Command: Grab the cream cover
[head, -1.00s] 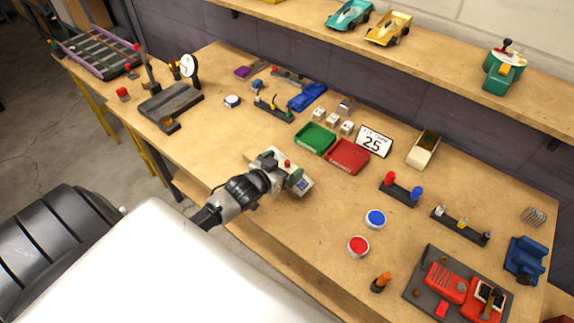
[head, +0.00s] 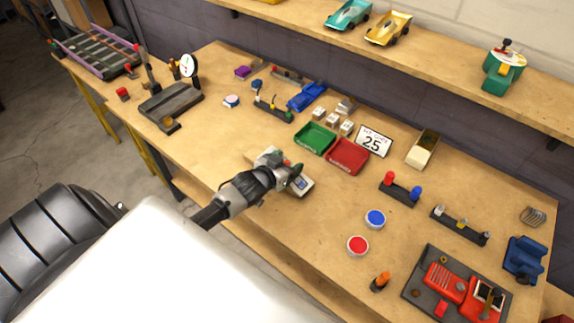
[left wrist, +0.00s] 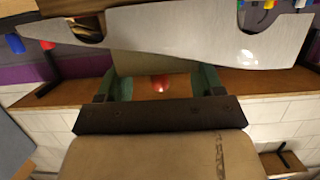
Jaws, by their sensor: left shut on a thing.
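My left gripper is shut at a small device (head: 302,184) with a blue screen, near the table's front edge. Green parts and a red knob (left wrist: 160,84) show close to the jaws. The exact contact is hidden. My right gripper is not in view.
A green tray (head: 314,138) and a red tray (head: 348,156) lie behind the gripper, near a card reading 25 (head: 373,141). A cream open box (head: 421,152) stands to the right. Blue (head: 375,219) and red (head: 358,245) discs lie in front of it, with bare tabletop around.

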